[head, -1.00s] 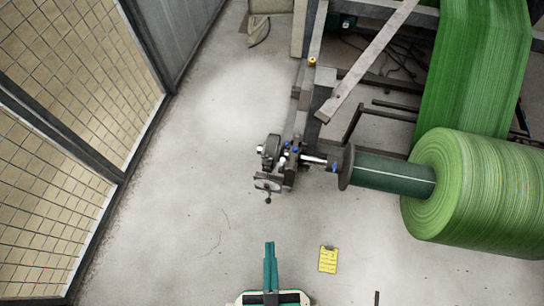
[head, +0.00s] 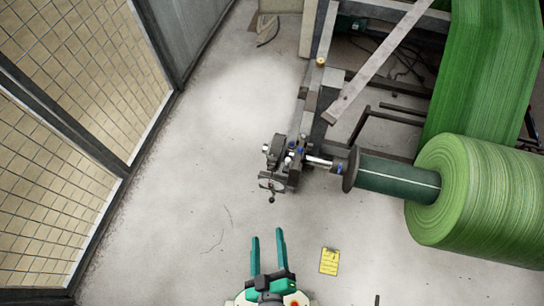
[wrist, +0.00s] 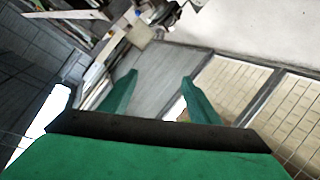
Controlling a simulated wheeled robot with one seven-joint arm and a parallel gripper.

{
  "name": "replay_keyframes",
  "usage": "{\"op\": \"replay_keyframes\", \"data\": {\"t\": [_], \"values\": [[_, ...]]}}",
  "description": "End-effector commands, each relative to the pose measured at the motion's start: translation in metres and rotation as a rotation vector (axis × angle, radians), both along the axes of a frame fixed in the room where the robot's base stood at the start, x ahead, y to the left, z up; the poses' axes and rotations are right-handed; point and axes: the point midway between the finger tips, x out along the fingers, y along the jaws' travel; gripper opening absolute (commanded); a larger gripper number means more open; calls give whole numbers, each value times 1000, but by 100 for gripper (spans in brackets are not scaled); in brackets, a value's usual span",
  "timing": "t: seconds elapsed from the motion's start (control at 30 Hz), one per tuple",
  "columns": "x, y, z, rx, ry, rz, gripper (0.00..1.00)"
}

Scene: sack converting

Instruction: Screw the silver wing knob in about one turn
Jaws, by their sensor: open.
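A dark bracket assembly (head: 285,165) with several small silver and blue parts stands at the left end of the roll's shaft in the head view. The silver wing knob is too small to pick out for certain among these parts. My gripper (head: 268,236) is below the assembly in the picture, clearly apart from it. Its two green fingers are spread with nothing between them. They also show spread and empty in the wrist view (wrist: 159,76), where I cannot make out the knob.
A large green roll (head: 480,200) and its machine frame fill the right side. A mesh fence (head: 95,70) runs along the left. A yellow sheet (head: 329,261) lies on the floor right of my gripper. The floor between fence and machine is clear.

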Motion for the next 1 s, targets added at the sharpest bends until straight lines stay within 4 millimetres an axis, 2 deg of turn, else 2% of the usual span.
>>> {"op": "replay_keyframes", "data": {"t": [0.03, 0.2, 0.43, 0.53, 0.7, 0.83, 1.0], "values": [[15, 3, -16, -134, 5, 57, 56], [57, 6, -64, -619, 38, 238, 56], [127, 6, -107, -1269, 78, 455, 56], [160, 7, -116, -1549, 103, 537, 56], [214, 10, -118, -1971, 166, 652, 56], [240, 12, -114, -2192, 217, 709, 56], [256, 13, -110, -2319, 256, 744, 56]]}}
